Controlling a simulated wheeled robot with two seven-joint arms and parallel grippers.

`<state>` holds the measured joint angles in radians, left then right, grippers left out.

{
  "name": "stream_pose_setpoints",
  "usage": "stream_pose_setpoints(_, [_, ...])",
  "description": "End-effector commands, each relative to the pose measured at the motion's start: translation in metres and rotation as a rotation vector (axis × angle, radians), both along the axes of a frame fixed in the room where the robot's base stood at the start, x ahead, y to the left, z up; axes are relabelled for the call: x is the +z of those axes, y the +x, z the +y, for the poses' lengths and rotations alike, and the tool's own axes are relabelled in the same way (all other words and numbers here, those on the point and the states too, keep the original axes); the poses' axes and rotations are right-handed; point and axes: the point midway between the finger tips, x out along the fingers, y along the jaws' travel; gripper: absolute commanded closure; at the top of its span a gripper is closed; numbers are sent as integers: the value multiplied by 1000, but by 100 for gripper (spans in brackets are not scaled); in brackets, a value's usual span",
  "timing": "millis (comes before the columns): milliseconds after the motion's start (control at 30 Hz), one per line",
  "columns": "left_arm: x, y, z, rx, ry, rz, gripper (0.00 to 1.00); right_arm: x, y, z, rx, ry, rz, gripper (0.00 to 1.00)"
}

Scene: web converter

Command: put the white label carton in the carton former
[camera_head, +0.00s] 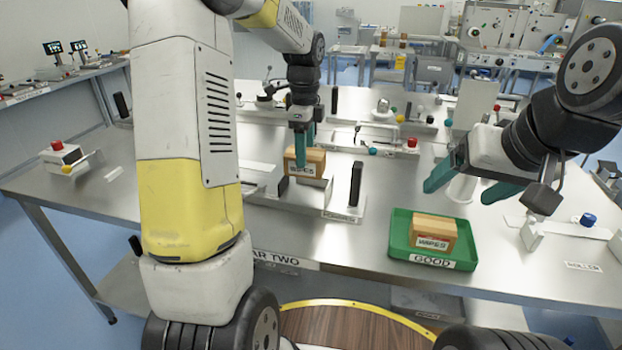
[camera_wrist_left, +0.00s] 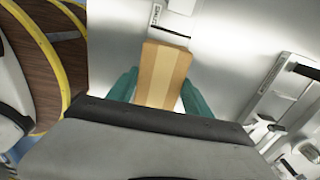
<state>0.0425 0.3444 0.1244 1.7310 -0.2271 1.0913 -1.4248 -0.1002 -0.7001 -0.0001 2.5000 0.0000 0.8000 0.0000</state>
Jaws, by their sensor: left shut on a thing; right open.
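A tan carton (camera_head: 313,158) with a white label strip is between the teal fingers of my left gripper (camera_head: 304,145), which is shut on it. The carton's plain top (camera_wrist_left: 162,72) shows between the fingers of the left gripper (camera_wrist_left: 158,92) in the left wrist view. In the head view it is just behind a low metal fixture with an upright black post (camera_head: 356,186) and a small front label too small to read; I cannot tell whether this is the carton former or whether the carton touches it. My right gripper (camera_head: 475,186) is open and empty at the right.
A green tray (camera_head: 400,240) marked GOOD holds another carton (camera_head: 433,230) with a red-edged label. A red-button box (camera_head: 60,155) is at the table's left. A rail fixture (camera_head: 390,140) stands behind.

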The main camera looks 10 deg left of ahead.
Motion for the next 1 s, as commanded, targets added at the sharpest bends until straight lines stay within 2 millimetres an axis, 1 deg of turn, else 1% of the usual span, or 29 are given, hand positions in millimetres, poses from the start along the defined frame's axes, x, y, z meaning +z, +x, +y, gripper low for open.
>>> stream_pose_setpoints(33, [-12,-1,0,0,0,5,93,0,0,0,0,0,0,20])
stream_pose_setpoints(100, [-24,-1,0,1,0,4,93,0,0,0,0,0,0,20])
stream_pose_setpoints(200, [-36,0,0,1,1,3,93,0,0,0,0,0,0,20])
stream_pose_setpoints(367, [-47,0,1,2,1,1,93,0,0,0,0,0,0,20])
stream_pose_setpoints(500, [-67,-1,0,1,1,4,93,0,0,0,0,0,0,20])
stream_pose_setpoints(567, [-74,0,0,1,1,2,93,0,0,0,0,0,0,20])
stream_pose_setpoints(633, [-77,0,1,2,1,1,93,0,0,0,0,0,0,20])
stream_pose_setpoints(933, [-80,0,1,2,0,1,93,0,0,0,0,0,0,20])
stream_pose_setpoints(967, [-80,0,1,2,0,1,40,0,0,0,0,0,0,20])
stream_pose_setpoints(1000, [-80,0,1,2,0,1,32,0,0,0,0,0,0,20])
